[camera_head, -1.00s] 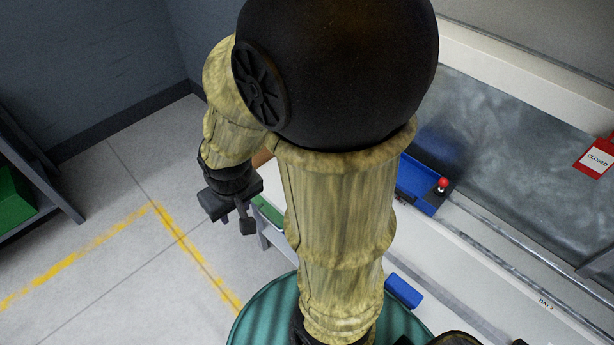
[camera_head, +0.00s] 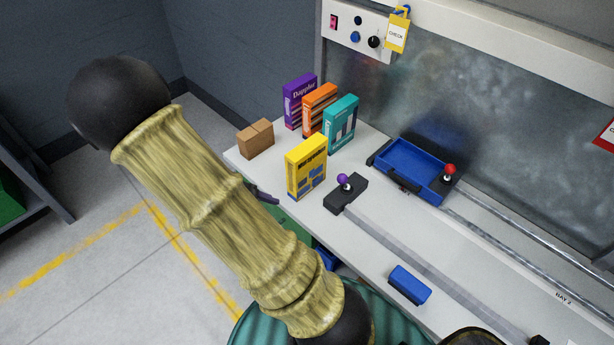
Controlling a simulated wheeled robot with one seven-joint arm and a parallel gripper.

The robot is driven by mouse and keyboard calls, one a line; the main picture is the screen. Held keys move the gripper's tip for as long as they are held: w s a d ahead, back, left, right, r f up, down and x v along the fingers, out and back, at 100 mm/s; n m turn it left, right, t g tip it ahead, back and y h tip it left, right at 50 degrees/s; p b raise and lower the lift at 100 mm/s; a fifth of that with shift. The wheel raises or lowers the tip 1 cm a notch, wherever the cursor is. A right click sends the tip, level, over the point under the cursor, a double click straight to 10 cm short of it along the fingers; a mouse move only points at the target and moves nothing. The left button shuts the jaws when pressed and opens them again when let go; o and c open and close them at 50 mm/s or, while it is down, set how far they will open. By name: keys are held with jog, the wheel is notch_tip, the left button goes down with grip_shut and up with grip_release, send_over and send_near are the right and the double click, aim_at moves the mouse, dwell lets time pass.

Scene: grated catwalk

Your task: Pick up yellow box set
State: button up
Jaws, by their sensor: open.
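The yellow box (camera_head: 306,168) stands upright on the white bench, near its front left edge. It has a blue label area and printing on its front. My gripper (camera_head: 264,196) is mostly hidden behind my arm. Only a small dark part of it shows at the bench's front edge, left of and a little below the yellow box. It appears apart from the box, and nothing is seen held.
Purple (camera_head: 299,101), orange (camera_head: 319,109) and teal (camera_head: 341,124) boxes stand behind the yellow box. A brown carton (camera_head: 255,139) is left of it. A purple-knobbed joystick (camera_head: 345,193) is close on its right. A blue tray (camera_head: 408,168) and blue block (camera_head: 409,285) lie further right.

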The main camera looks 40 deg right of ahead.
jog(key=w+d+f+n+t+h+b, duration=0.1)
jog(key=w+d+f+n+h+b, duration=0.3)
jog(key=w+f+n+h, duration=0.15)
jog(key=n+t+h+b, duration=0.1)
jog(key=n+t+h, duration=0.3)
send_near(291, 172)
jog(key=shift+s+a, duration=0.25)
jog(key=shift+a, duration=0.85)
jog(key=d, duration=0.4)
jog(key=d+p, duration=0.1)
jog(key=d, duration=0.3)
jog(key=w+d+p, duration=0.1)
jog(key=d, duration=0.3)
jog(key=shift+d, duration=0.1)
